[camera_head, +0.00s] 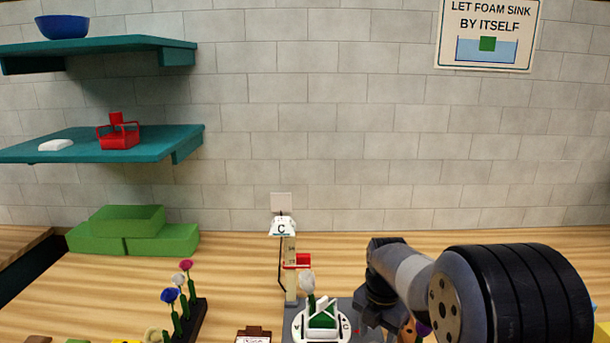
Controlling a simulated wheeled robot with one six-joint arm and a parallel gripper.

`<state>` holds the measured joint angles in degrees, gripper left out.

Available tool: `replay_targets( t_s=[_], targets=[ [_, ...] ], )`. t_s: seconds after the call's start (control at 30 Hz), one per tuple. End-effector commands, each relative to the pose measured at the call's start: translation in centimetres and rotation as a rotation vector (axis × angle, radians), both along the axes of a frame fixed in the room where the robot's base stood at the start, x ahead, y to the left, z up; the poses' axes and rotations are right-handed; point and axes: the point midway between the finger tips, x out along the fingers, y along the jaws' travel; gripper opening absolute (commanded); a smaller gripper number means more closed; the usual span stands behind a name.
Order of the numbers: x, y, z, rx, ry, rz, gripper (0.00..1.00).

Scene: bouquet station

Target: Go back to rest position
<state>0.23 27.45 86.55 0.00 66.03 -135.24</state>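My arm reaches in from the lower right, and its dark end, with my gripper (376,298), is over the right part of a grey mat. The fingers do not show clearly, so I cannot tell whether they are open or shut, or whether they hold anything. Left of it stands a white round holder (299,328) marked C, with green foam inside. A white flower (307,283) stands upright at the foam. The arm's end appears apart from the flower.
A post with a white lamp-like head (283,227) marked C stands behind the holder. A dark rack (191,322) holds blue, white and pink flowers. Green foam blocks (135,235) lie at the back left. Teal shelves (110,143) hang above. The table's back right is clear.

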Motion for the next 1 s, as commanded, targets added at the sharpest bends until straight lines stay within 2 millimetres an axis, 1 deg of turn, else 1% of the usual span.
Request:
replay_targets(
  t_s=[0.03, 0.1, 0.17, 1.0],
  targets=[
    [-0.1, 0.0, -1.1, 0.000, 0.006, 0.000, 0.50],
    [-0.1, 0.0, -2.5, 0.000, 0.004, 0.000, 0.50],
    [0.0, 0.0, -3.3, 0.000, 0.001, -0.013, 0.50],
    [0.0, 0.0, -3.1, 0.001, -0.001, -0.702, 0.50]
  ],
)
